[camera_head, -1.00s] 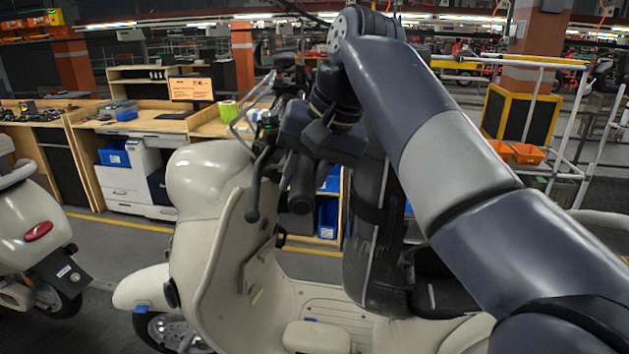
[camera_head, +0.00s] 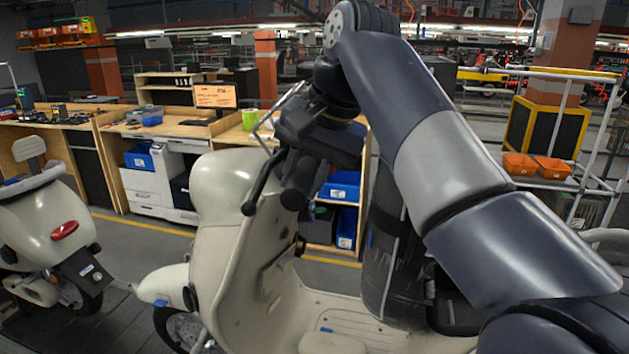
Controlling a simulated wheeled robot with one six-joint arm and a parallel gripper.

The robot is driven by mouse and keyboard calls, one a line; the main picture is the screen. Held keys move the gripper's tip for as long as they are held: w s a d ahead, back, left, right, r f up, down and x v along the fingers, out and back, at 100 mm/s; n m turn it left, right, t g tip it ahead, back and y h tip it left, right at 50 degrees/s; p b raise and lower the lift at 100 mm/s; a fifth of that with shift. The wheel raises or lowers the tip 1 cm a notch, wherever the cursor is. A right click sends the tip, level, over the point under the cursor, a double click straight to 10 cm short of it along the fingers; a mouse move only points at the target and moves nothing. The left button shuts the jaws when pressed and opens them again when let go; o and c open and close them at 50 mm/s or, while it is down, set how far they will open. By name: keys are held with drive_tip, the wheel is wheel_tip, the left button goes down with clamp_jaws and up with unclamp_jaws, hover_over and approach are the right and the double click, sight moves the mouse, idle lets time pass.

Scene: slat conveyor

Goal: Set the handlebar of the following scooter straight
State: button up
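A cream scooter (camera_head: 222,184) stands in the middle, its front to the left. Its black handlebar grip (camera_head: 296,182) and brake lever (camera_head: 262,182) show above the leg shield, and the grip points towards me. My gripper (camera_head: 303,138) is at the near end of the handlebar, directly above and against the grip as seen here. Its fingers are dark against the dark handlebar, so I cannot tell whether they are closed around it. The far side of the handlebar is hidden behind my gripper and arm. Part of the seat area is also covered by my arm.
Another cream scooter (camera_head: 42,225) stands at the left, ahead of this one. Wooden workbenches with a monitor (camera_head: 215,96), a white cabinet (camera_head: 150,180) and blue bins (camera_head: 341,187) line the back. A white-railed cart with orange bins (camera_head: 537,166) is at the right.

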drive_tip(key=shift+a+r, duration=0.25)
drive_tip(key=shift+w+a+r+m, duration=0.1)
drive_tip(key=shift+a+r+m, duration=0.25)
drive_tip(key=shift+a, duration=0.35)
drive_tip(key=shift+w+a+r+m, duration=0.1)
drive_tip(key=shift+a+r+m, duration=0.25)
drive_tip(key=shift+a, duration=0.3)
drive_tip(key=o, duration=1.1)
drive_tip(key=shift+f, duration=0.1)
drive_tip(key=shift+c, duration=0.2)
